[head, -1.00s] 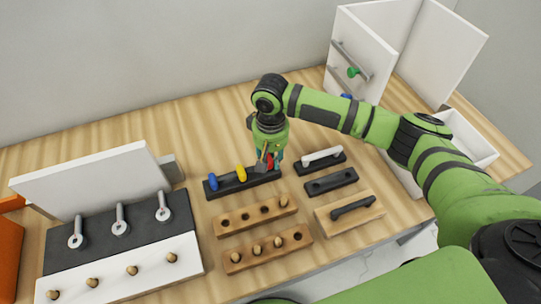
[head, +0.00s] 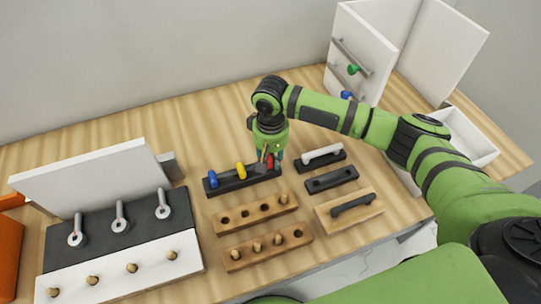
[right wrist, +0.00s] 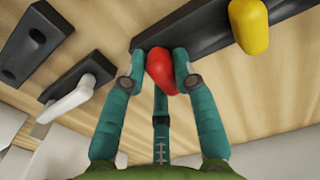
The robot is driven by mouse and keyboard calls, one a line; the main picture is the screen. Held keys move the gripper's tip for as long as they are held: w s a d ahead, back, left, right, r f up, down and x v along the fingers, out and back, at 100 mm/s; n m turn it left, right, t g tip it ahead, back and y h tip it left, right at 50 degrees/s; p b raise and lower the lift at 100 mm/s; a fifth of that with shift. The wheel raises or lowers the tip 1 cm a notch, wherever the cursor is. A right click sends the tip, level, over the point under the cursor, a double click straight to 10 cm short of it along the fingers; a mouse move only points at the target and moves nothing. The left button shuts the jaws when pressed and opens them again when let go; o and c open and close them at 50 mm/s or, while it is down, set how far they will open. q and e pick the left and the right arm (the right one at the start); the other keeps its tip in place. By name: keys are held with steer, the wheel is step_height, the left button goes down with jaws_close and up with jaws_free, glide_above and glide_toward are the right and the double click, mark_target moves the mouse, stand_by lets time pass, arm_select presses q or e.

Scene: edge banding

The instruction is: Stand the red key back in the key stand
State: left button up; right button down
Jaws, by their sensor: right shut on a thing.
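The red key (right wrist: 162,72) is between the fingers of my right gripper (right wrist: 160,75), which is shut on it. In the head view the red key (head: 270,162) shows at the right end of the black key stand (head: 228,184), below my right gripper (head: 268,158). It appears upright at the stand; whether it is fully seated in its slot is hidden by the fingers. A yellow key (head: 241,170) and a blue key (head: 213,179) stand in the same stand to the left. My left gripper is not in view.
Wooden blocks with holes and pegs (head: 268,247) lie in front of the stand. To the right are a black holder with a white handle (head: 322,155), a black block (head: 331,180) and a board with a black handle (head: 350,210). A panel with pegs (head: 120,270) is at left.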

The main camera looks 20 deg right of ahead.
steer(key=shift+f, duration=0.2)
stand_by(0.3)
steer(key=c, duration=0.9)
jaws_free()
steer(key=shift+r+p, duration=2.55)
steer(key=shift+p, duration=0.55)
steer(key=shift+f, duration=0.1)
